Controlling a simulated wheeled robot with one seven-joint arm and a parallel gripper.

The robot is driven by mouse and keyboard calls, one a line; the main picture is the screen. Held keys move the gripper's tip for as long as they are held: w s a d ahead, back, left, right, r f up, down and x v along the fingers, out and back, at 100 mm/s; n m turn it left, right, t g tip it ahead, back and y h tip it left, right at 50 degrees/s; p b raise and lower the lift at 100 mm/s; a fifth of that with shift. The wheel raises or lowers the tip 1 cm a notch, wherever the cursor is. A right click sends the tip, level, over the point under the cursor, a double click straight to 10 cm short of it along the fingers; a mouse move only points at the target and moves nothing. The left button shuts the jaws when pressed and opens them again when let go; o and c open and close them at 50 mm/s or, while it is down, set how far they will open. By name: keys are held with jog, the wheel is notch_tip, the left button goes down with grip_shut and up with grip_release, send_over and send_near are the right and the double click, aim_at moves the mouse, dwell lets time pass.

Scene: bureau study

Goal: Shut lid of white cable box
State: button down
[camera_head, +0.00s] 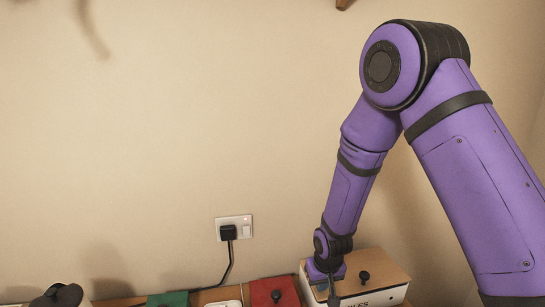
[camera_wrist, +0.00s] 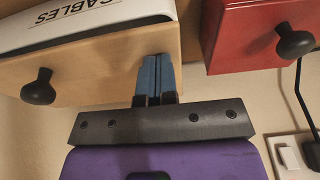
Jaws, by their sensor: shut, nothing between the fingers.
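The white cable box (camera_head: 382,297) stands at the bottom right in the head view, its wooden lid (camera_head: 380,268) with a black knob (camera_head: 364,277) lying over it, roughly flat. I cannot tell whether a gap remains under the lid. In the wrist view the white wall with the CABLES label (camera_wrist: 75,20) is upside down, beside the wooden lid (camera_wrist: 90,75) and its knob (camera_wrist: 39,88). My gripper (camera_wrist: 155,62) is shut and empty, its blue fingertips over the lid near its edge. Contact is unclear. In the head view my gripper (camera_head: 332,294) is at the lid's left part.
A red box (camera_head: 262,289) with a black knob stands just left of the cable box, and also shows in the wrist view (camera_wrist: 245,45). A green box (camera_head: 170,299) is further left. A wall socket (camera_head: 245,231) holds a black plug with a hanging cord.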

jog(key=shift+r, duration=3.4)
jog(key=shift+r, duration=0.1)
jog(key=s+d+r+t, duration=0.1)
jog(key=s+d+r, duration=0.2)
jog(key=r, duration=0.4)
jog(key=s+d+r+m, duration=0.1)
jog(key=s+d+r, duration=0.15)
jog(key=r, duration=0.45)
jog(key=s+d+r+t, duration=0.1)
jog(key=s+d+r, duration=0.1)
jog(key=d+r, duration=0.35)
jog(key=s+d+r, duration=0.3)
jog(key=s+r, duration=0.3)
jog(key=s, duration=0.3)
jog(key=s+d+r+m+t, duration=0.1)
jog(key=s+d+r, duration=0.2)
jog(key=s+r, duration=0.3)
jog(key=s, duration=0.4)
jog(key=shift+s, duration=0.15)
jog(key=shift+r, duration=0.1)
